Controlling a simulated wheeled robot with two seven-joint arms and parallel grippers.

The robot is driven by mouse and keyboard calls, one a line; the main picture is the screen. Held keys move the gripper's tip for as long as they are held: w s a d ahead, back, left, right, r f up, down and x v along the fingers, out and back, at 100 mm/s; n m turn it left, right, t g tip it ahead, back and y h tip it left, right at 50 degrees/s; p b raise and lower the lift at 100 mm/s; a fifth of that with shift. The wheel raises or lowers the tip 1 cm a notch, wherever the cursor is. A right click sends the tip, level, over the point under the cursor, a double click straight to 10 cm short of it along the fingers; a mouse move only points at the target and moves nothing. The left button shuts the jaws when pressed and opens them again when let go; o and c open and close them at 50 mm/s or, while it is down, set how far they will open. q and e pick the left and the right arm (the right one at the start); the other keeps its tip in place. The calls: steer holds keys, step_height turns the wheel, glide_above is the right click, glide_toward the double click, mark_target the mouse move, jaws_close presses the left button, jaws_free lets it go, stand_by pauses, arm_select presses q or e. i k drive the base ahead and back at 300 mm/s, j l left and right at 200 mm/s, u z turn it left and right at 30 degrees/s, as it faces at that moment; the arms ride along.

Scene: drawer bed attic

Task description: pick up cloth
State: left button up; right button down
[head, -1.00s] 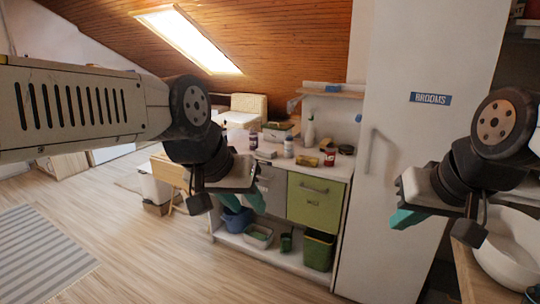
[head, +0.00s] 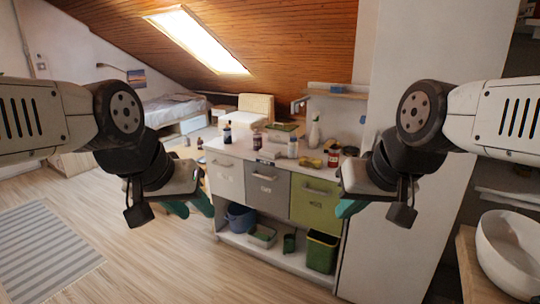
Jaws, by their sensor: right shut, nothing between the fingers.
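I cannot pick out a cloth with certainty in the head view. The cabinet's white top (head: 240,149) holds small items, some too small to tell apart. My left gripper (head: 190,207), with teal fingers, is in front of the cabinet's left side. Its fingers look spread, with nothing seen between them. My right gripper (head: 347,208) is in front of the cabinet's right edge. It is shut and empty, its fingers partly hidden by its own body.
The cabinet has white (head: 226,178), grey (head: 267,188) and green (head: 314,200) drawers. Below are a blue bucket (head: 240,218) and a green bin (head: 322,252). A tall white door (head: 400,250) stands right of it. A white basin (head: 507,256) is far right. Wooden floor is open at left.

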mark_target(313, 163)
steer(key=i+j+z, duration=0.1)
steer(key=i, duration=0.45)
steer(key=i+j+z, duration=0.15)
steer(key=i, duration=0.4)
steer(key=i+j+z, duration=0.1)
steer(key=i+j, duration=0.2)
steer(key=i, duration=0.2)
steer(key=i+j+z, duration=0.1)
steer(key=i+j, duration=0.2)
steer(key=i, duration=0.2)
